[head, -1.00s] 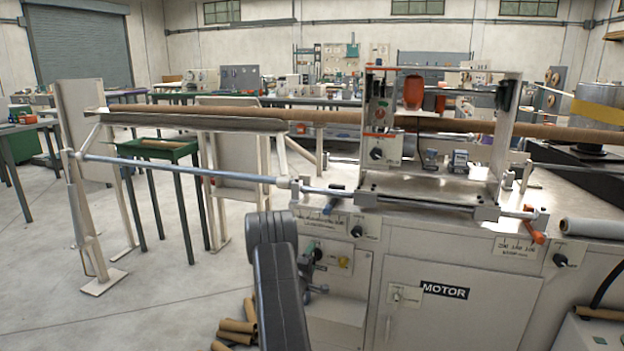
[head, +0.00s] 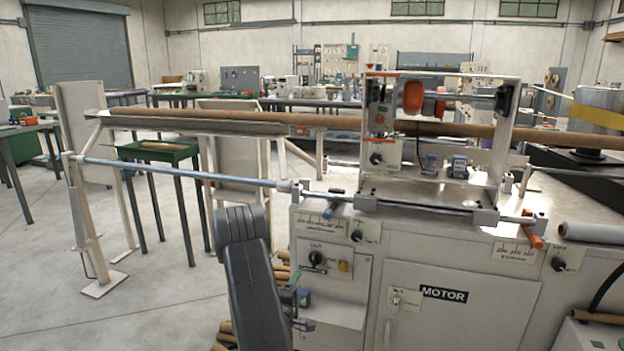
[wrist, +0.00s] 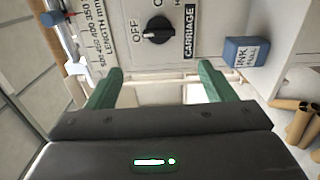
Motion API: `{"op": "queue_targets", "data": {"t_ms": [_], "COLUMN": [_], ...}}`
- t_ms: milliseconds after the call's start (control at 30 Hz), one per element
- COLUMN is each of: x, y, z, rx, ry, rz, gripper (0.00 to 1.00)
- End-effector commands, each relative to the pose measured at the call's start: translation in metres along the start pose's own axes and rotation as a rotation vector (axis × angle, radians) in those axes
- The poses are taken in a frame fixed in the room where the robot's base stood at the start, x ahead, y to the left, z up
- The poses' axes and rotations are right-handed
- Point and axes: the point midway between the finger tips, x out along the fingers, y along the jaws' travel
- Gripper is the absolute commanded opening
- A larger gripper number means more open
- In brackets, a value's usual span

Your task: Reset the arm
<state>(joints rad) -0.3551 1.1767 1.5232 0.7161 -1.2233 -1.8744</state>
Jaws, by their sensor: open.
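My gripper (head: 295,297) is in the head view just in front of the winder's left front panel, partly hidden by my dark arm link. Its green fingers are apart in the wrist view (wrist: 160,85), with nothing between them. The fingers look apart from the knob.
The winder cabinet (head: 455,315) fills the right front. A long brown tube (head: 215,121) runs across above a blue-grey bar (head: 190,174). Cardboard tubes (head: 226,330) lie on the floor by my arm. A blue box (wrist: 245,52) stands right in the wrist view.

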Motion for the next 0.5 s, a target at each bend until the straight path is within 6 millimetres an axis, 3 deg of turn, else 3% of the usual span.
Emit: {"op": "queue_targets", "data": {"t_ms": [33, 500], "x": [0.017, 0.112], "y": [0.000, 0.000], "z": [0.002, 0.003], "rx": [0.007, 0.005], "ry": [-0.007, -0.006], "rz": [0.007, 0.007], "gripper": [0.76, 0.76]}}
